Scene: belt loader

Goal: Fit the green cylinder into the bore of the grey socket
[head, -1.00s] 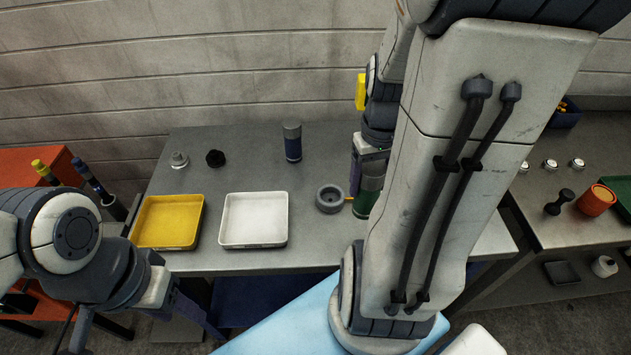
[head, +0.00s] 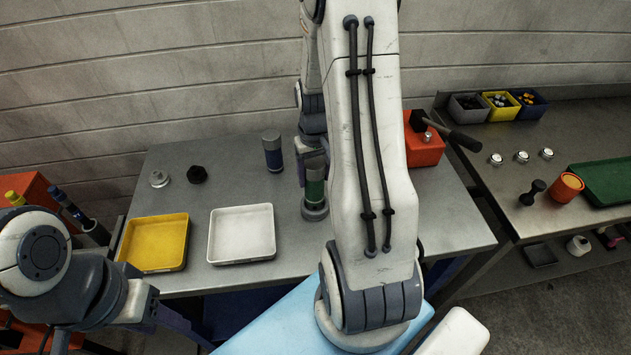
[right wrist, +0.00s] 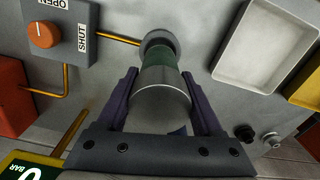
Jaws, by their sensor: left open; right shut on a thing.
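The green cylinder (head: 314,190) has a grey end and stands about upright in my right gripper (head: 312,160). In the right wrist view the gripper (right wrist: 160,82) is shut around the cylinder's grey end (right wrist: 162,98). The grey socket (head: 315,212) stands on the table directly below the cylinder. In the right wrist view the cylinder's green end overlaps the socket (right wrist: 158,38) and hides much of the bore. I cannot tell how far the end is inside the bore. My left gripper (head: 190,332) is open and empty at the table's front left.
A blue cylinder (head: 272,153) stands behind the white tray (head: 242,260). A yellow tray (head: 155,268), a black knob (head: 197,174) and a small metal part (head: 159,179) are further left. A red box with a lever (head: 424,145) is at the right. My right arm hides part of the table.

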